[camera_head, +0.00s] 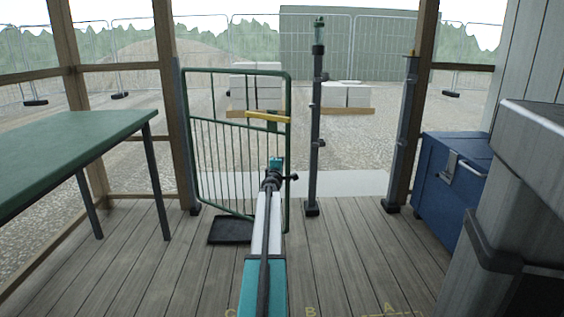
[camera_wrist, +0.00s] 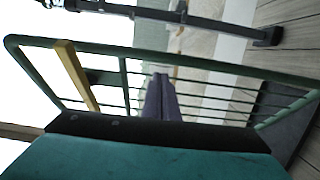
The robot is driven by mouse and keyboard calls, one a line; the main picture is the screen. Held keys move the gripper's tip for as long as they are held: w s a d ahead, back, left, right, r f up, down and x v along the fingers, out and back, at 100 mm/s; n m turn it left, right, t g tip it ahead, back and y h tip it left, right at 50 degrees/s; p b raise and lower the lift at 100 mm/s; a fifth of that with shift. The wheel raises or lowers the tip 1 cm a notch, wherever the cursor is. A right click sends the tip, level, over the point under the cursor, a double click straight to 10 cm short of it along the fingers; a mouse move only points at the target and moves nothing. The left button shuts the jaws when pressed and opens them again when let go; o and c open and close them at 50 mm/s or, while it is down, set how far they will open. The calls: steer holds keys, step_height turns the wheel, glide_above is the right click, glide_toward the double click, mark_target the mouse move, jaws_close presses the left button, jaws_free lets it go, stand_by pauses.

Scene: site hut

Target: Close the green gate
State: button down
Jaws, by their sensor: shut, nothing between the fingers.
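The green gate (camera_head: 238,208) hangs from the left post (camera_head: 186,150) and stands ajar, its free right edge swung towards me and apart from the grey post (camera_head: 315,130). A yellow bar (camera_head: 268,117) crosses its upper right part. In the wrist view the gate's frame (camera_wrist: 220,66) and yellow bar (camera_wrist: 75,75) appear sideways. My gripper (camera_head: 275,162) is in front of the gate's right part, below the yellow bar. Its dark fingers (camera_wrist: 161,90) are together and empty, overlapping the gate in view. I cannot tell whether they touch it.
A black mat (camera_head: 230,231) lies under the gate. A green table (camera_head: 75,150) stands at left, a blue chest (camera_head: 447,185) at right. Another post (camera_head: 402,135) stands right of the grey post, with an open gap between. The plank floor (camera_head: 345,250) in front is clear.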

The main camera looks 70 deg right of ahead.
steer(key=s+a, duration=0.6)
steer(key=shift+s+a, duration=0.35)
steer(key=shift+s, duration=0.05)
stand_by(0.5)
